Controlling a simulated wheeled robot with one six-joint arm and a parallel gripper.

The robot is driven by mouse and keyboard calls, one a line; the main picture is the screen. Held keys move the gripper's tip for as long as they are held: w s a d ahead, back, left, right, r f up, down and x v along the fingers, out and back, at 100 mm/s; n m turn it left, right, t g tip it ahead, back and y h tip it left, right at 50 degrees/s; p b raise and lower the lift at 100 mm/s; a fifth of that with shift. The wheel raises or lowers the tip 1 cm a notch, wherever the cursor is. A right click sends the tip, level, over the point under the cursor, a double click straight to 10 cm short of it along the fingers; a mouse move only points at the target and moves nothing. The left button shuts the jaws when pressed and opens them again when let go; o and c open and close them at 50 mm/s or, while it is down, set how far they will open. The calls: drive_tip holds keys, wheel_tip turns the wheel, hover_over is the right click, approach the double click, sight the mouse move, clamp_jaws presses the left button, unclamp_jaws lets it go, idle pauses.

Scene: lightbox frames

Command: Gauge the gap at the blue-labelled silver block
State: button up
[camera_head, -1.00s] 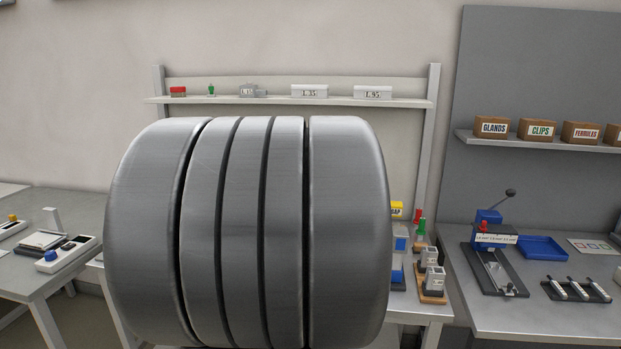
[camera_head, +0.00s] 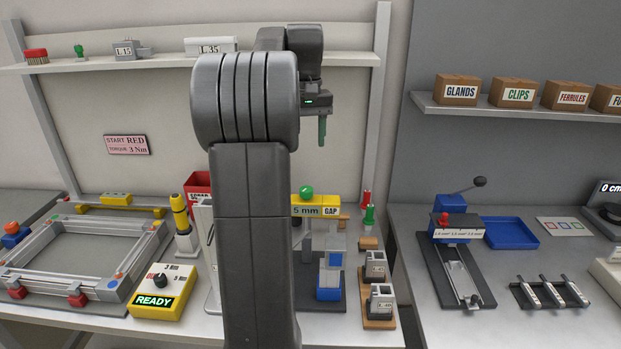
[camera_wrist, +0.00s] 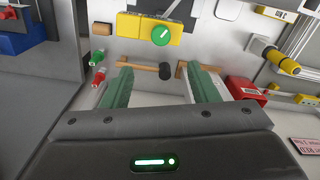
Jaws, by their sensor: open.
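My gripper (camera_head: 322,138) is raised in front of the back panel, just below the shelf; its green fingers point down. In the wrist view my gripper (camera_wrist: 157,70) is open, with nothing between its fingers. A silver frame (camera_head: 60,222) lies on the bench at the left, with small coloured marks at its corners. A silver corner block (camera_head: 110,289) at its near right seems to carry a blue mark; the mark is too small to read.
A yellow READY box (camera_head: 163,291) stands beside the frame. Two silver blocks (camera_head: 376,267) sit on a wooden stand at the right of the bench. Red and green screwdrivers (camera_head: 369,220) stand behind it. The shelf (camera_head: 345,57) is close to my arm.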

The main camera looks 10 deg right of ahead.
sight(306, 189)
drive_tip(key=f, duration=1.3)
drive_tip(key=shift+s+a+f, duration=0.1)
drive_tip(key=shift+s+f, duration=0.05)
drive_tip(key=shift+s, duration=0.05)
clamp_jaws()
